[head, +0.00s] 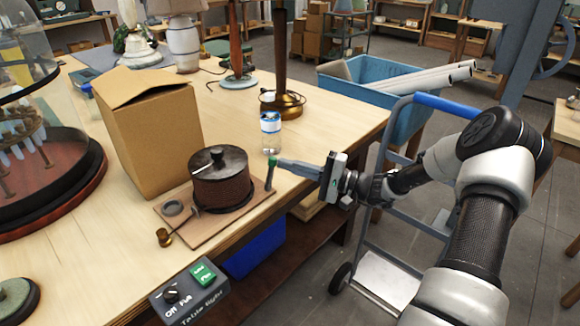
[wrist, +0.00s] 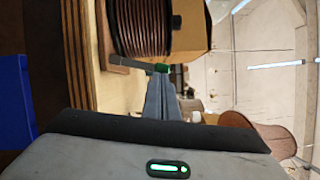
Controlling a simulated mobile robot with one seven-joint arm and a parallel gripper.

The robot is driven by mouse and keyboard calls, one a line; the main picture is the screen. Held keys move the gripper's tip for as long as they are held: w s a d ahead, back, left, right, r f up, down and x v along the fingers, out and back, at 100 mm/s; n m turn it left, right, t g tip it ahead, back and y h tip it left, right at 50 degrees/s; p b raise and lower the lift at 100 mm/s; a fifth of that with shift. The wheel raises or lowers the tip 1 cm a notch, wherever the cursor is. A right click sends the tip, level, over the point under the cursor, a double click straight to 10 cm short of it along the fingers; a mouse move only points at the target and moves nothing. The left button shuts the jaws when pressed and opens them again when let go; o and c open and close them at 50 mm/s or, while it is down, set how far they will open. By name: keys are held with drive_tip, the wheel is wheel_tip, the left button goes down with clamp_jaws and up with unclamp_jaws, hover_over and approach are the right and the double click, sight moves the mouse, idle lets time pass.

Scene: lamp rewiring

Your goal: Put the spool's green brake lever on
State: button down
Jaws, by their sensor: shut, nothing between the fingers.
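The spool (head: 219,180), wound with brown wire under a black lid, sits on a thin wooden board (head: 243,219) on the bench. Its brown windings (wrist: 140,25) fill the top of the wrist view. The brake lever (head: 271,172) is a dark bar with a green tip, standing near upright at the board's right edge beside the spool. Its green end (wrist: 163,68) shows just beyond my fingertips in the wrist view. My gripper (head: 281,163) is shut and empty, its fingertips at the lever's green end from the right. I cannot tell whether they touch it.
A clear bottle (head: 271,134) stands close behind the lever. A cardboard box (head: 150,130) stands behind the spool on the left. A brass-knobbed rod (head: 164,237) and a grey ring (head: 172,208) are at the board's left. A switch box (head: 188,291) is at the bench's front edge.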

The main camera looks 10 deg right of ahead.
drive_tip(key=a+n, duration=0.1)
drive_tip(key=s+r+n+h+b, duration=0.1)
drive_tip(key=n, duration=0.1)
drive_tip(key=shift+s+a+g, duration=0.15)
drive_tip(key=shift+a+g, duration=0.2)
drive_tip(key=shift+g, duration=0.05)
drive_tip(key=shift+s+a+r+n+h+b, duration=0.15)
drive_tip(key=shift+s+a+n+h+b, duration=0.3)
drive_tip(key=shift+a+n+b, duration=0.35)
drive_tip(key=shift+s+a+r+n+h+b, duration=0.1)
drive_tip(key=shift+s+a+n+h+b, duration=0.3)
drive_tip(key=shift+n+b, duration=0.55)
